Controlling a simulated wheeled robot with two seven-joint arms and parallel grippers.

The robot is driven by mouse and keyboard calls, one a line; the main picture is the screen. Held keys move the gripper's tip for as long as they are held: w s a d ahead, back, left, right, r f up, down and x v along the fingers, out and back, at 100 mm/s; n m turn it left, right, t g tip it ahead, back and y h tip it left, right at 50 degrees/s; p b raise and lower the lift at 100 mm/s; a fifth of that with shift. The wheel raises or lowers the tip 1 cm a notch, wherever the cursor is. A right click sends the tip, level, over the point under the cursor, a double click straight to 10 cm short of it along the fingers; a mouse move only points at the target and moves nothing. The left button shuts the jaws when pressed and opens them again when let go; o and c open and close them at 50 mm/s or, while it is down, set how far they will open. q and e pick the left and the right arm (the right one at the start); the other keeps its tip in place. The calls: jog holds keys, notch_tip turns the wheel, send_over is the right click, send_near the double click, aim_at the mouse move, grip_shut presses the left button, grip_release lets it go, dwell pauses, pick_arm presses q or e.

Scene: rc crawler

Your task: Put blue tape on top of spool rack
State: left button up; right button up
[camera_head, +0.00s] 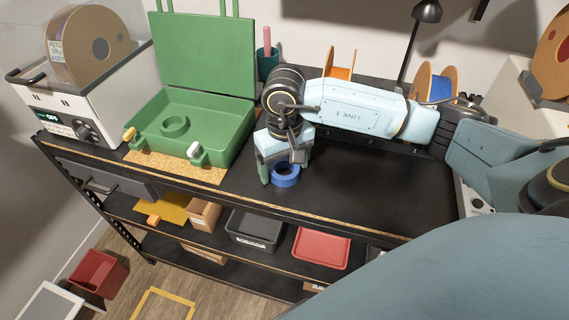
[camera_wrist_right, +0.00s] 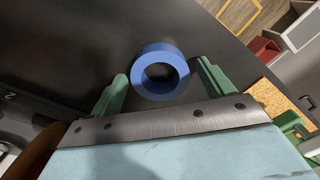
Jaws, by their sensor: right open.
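The blue tape (camera_head: 285,179) is a thick ring lying flat on the black bench top near its front edge. My right gripper (camera_head: 284,166) is above the tape, pointing down and open. In the right wrist view the tape (camera_wrist_right: 138,74) lies between the two green fingers of the right gripper (camera_wrist_right: 161,74), with a gap to each side. An orange spool (camera_head: 340,62) and a spool with blue on it (camera_head: 437,82) stand at the back of the bench; my right arm partly hides the area in front. I cannot tell clearly which support is the spool rack. My left gripper is not in view.
An open green case (camera_head: 238,132) stands left of the gripper on a cork mat (camera_head: 180,168). A white machine (camera_head: 75,100) carries a large spool (camera_head: 88,45). A black lamp (camera_head: 427,12) stands behind. Bench right of the tape is clear. Trays (camera_head: 321,248) sit below.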

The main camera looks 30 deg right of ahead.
notch_tip(320, 180, up, 12)
jog(key=shift+r, duration=0.2)
dwell(1.4)
